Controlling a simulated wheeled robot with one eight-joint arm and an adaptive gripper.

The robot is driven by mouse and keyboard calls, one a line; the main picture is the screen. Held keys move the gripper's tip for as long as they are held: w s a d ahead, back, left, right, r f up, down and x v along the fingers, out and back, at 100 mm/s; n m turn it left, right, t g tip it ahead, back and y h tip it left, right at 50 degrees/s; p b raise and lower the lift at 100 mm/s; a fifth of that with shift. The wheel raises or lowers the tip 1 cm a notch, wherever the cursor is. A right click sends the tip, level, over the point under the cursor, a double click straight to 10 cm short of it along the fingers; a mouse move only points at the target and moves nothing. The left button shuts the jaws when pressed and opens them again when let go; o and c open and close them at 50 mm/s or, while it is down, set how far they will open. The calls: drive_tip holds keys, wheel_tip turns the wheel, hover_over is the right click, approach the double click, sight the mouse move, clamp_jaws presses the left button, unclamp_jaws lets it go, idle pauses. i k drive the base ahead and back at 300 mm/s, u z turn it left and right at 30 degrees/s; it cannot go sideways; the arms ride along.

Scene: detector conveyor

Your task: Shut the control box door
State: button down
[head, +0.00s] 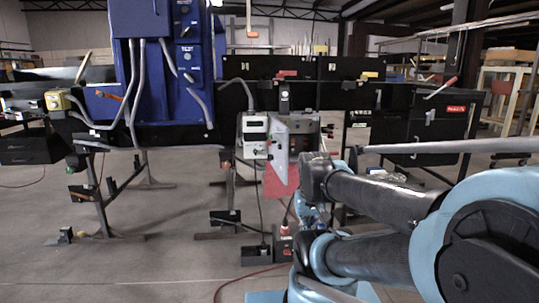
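A grey control box (304,128) hangs below the black conveyor beam near the middle of the head view. A pale grey panel (279,158), seen at a slant at its left side, looks like its door standing open. The hinge is not clear. A smaller light grey unit (254,126) with a display and a cable on top hangs just left of the panel. My arm reaches in from the lower right, its elbow overlapping the area just right of and below the box. I cannot make out my gripper or its fingers.
The black conveyor beam (350,96) runs across the view, with a blue detector housing (172,70) at left. A black cabinet (433,122) with a red label stands at right. A red-and-black device (284,243) sits on the floor under the box. Open floor lies at front left.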

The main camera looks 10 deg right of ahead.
sight(275, 149)
drive_tip(key=u, duration=0.05)
drive_tip(key=i, duration=1)
drive_tip(key=z, duration=0.05)
